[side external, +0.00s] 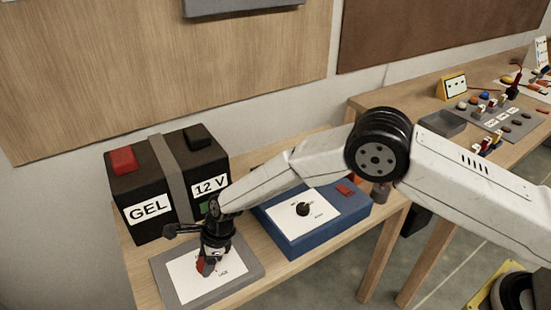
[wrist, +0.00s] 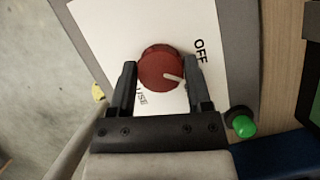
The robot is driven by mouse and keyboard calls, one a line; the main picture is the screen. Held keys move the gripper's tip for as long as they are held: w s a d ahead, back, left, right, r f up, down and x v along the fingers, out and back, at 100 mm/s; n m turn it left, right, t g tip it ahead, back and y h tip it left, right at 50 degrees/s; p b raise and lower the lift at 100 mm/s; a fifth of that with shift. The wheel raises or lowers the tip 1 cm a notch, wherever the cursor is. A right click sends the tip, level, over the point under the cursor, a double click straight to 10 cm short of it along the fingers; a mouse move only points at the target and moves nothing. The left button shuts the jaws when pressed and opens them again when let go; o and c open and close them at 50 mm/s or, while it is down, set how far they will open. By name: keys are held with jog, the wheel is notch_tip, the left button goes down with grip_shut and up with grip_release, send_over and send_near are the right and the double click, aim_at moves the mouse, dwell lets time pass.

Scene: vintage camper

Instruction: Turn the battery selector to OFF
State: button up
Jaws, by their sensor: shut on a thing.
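The battery selector is a red round knob (wrist: 161,66) with a white pointer line, on a white label plate (wrist: 95,25) over a grey base (side external: 165,287). In the wrist view, OFF is printed to the knob's upper right and USE, partly covered by a finger, to its lower left. The pointer points right and slightly down, at neither word. My gripper (wrist: 160,82) is shut on the knob, one finger on each side. In the side view, my gripper (side external: 210,261) reaches down onto the red knob (side external: 207,267), which it partly hides.
A black GEL 12 V battery (side external: 150,210) stands just behind the selector. A blue box (side external: 335,228) with a black dial is to its right. A green button (wrist: 243,126) sits close by my gripper. Further right, a second bench holds a grey tray (side external: 443,124) and small parts.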

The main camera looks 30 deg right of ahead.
jog(key=n+g, duration=0.1)
jog(key=n, duration=0.2)
jog(key=n+g, duration=0.1)
jog(key=n, duration=0.3)
jog(key=shift+w+d+g, duration=0.1)
jog(key=shift+w+g, duration=0.05)
jog(key=shift+g, duration=0.25)
jog(key=o, duration=1.3)
jog(key=shift+v, duration=3.75)
jog(key=shift+r, duration=0.1)
